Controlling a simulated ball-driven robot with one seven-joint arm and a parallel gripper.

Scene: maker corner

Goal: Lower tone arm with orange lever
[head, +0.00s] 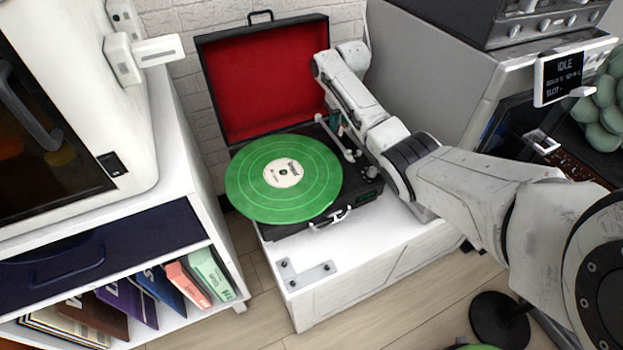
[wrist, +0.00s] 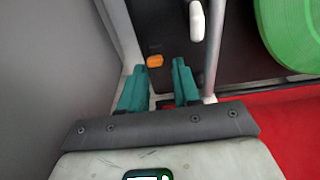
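The orange lever (wrist: 154,61) shows in the wrist view as a small orange tab on the dark deck of the turntable. My gripper (wrist: 164,72) has two green fingers, apart and empty, with the lever just beyond their tips, nearer the left finger. The silver tone arm (wrist: 213,50) runs along the right side of the fingers, close to the right one. In the head view the tone arm (head: 336,138) lies right of the green record (head: 283,178), and my arm partly hides my gripper (head: 337,124). The lever cannot be made out there.
The turntable's open lid (head: 262,80) with red lining stands behind the record. A grey machine (head: 430,75) is close to the right of my arm. A white shelf unit (head: 180,185) stands on the left. The cabinet top (head: 365,235) in front is mostly clear.

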